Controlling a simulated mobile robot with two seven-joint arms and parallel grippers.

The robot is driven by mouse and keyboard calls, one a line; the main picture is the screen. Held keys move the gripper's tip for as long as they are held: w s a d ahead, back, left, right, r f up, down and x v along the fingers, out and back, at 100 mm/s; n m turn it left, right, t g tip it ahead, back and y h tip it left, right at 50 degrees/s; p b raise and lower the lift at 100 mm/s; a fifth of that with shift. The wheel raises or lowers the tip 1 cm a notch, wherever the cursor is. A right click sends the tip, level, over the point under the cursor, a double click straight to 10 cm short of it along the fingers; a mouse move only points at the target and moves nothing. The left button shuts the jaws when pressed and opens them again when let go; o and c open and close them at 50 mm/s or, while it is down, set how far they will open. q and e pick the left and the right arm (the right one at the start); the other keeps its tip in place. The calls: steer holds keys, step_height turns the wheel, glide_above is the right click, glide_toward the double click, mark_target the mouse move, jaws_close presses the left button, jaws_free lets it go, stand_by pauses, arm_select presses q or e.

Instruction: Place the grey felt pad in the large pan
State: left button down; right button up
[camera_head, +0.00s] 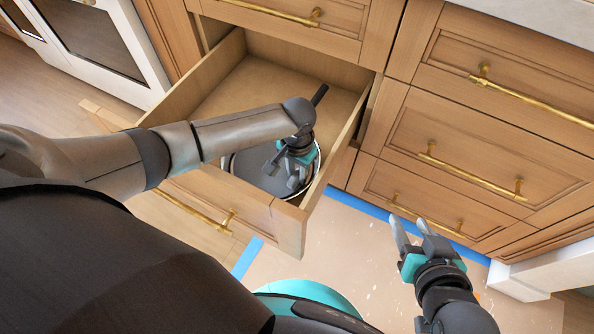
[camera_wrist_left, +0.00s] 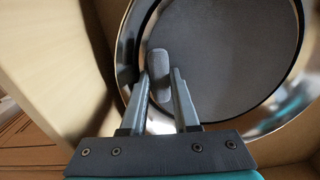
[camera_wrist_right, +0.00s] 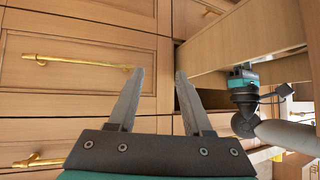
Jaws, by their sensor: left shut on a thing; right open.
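The large pan (camera_head: 250,172) lies inside the open drawer; it has a dark grey floor and a shiny metal rim. Its inside fills much of the left wrist view (camera_wrist_left: 235,50). My left gripper (camera_head: 280,174) reaches down over the pan. In the left wrist view its fingers are shut on the grey felt pad (camera_wrist_left: 159,66), a small rounded oblong piece, seen against the pan floor. I cannot tell whether the pad touches the pan. The pad is not clear in the head view. My right gripper (camera_head: 409,221) is open and empty, out in front of the cabinets.
The open wooden drawer (camera_head: 288,225) has tall walls close around the pan. A dark handle (camera_head: 319,94) sticks up at the pan's back. Closed drawers with brass handles (camera_head: 470,185) stand to the right. A white oven (camera_head: 100,45) is at the far left.

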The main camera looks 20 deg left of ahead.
arm_select(q)
steer(key=c, duration=0.9)
jaws_free()
steer(key=shift+f, duration=0.1)
steer(key=shift+c, duration=0.2)
steer(key=shift+r, duration=0.5)
steer(key=shift+r+p, duration=0.7)
steer(key=shift+r, duration=0.05)
step_height(320, 180, up, 4)
steer(key=shift+f+p, duration=0.1)
steer(key=shift+p, duration=1.15)
arm_select(e)
steer(key=s+d+g+h, duration=0.3)
steer(key=s+d+g, duration=0.1)
steer(key=d+g, duration=0.15)
arm_select(q)
step_height(320, 180, up, 6)
steer(key=p, duration=0.3)
arm_select(e)
step_height(320, 180, down, 8)
steer(key=s, duration=0.1)
steer(key=shift+s+d+g, duration=0.3)
steer(key=shift+s+g, duration=0.1)
steer(key=shift+g, duration=0.05)
